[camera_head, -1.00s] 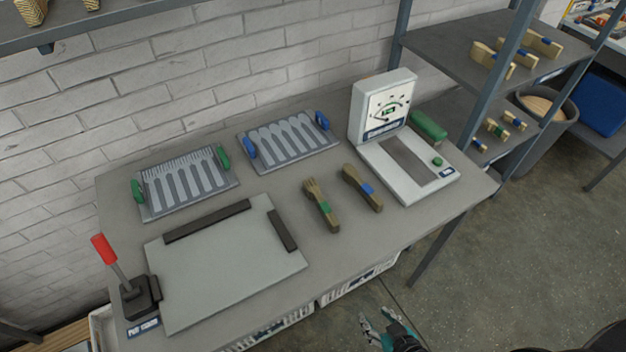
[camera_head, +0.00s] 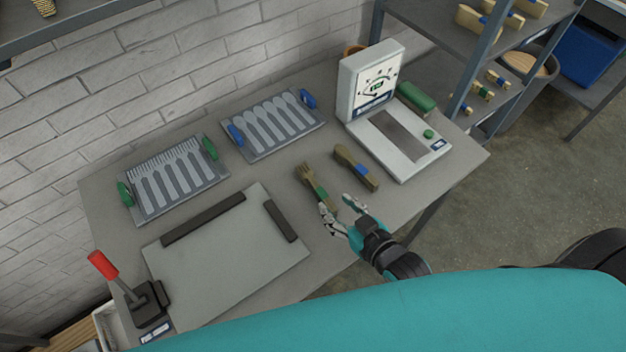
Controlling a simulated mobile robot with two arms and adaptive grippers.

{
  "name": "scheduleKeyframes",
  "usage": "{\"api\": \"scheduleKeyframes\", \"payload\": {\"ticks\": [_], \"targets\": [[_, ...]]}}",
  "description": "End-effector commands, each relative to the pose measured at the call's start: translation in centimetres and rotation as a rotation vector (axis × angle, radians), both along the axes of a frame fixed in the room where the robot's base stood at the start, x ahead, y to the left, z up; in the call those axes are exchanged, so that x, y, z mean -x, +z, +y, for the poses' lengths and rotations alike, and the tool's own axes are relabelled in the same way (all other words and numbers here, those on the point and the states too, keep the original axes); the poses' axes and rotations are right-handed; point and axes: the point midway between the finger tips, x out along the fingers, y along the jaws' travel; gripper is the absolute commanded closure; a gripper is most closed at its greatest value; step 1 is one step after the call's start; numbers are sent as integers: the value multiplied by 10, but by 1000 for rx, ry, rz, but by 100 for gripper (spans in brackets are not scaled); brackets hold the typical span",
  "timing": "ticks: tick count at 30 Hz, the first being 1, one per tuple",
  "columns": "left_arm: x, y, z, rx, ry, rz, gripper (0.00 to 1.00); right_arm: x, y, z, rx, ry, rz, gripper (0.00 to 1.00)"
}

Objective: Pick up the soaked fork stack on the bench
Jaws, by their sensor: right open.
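The fork stack (camera_head: 305,176), brown wood with a green band, lies on the grey bench (camera_head: 240,187) in the head view. Its lower end is close to my right gripper. A spoon stack (camera_head: 345,157) with a blue band lies to its right. My right gripper (camera_head: 337,206) is open, its fingers at the fork stack's lower end and the arm coming from the lower right. I cannot tell whether a finger touches the stack. My left gripper is not in view.
A press plate (camera_head: 220,250) with dark stops and a red-handled lever (camera_head: 104,265) is at left. Fork mould (camera_head: 190,200) and spoon mould (camera_head: 292,143) stand at the back. A white gauge device (camera_head: 350,90) stands at right, near a shelf rack (camera_head: 422,45).

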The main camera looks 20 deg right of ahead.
Motion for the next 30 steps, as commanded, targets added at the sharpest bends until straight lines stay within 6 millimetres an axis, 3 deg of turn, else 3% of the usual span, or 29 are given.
{"api": "scheduleKeyframes", "payload": {"ticks": [2,5,15,21,30], "targets": [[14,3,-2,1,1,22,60,-17,-4,5,-3,-1,-2,55],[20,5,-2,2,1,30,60,-33,-11,9,-1,0,-2,55],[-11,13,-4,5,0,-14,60,-59,-20,16,-2,0,0,55],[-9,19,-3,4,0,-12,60,-87,-30,22,-2,0,0,55],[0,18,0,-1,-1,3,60,-96,-36,25,-1,1,0,55]]}}
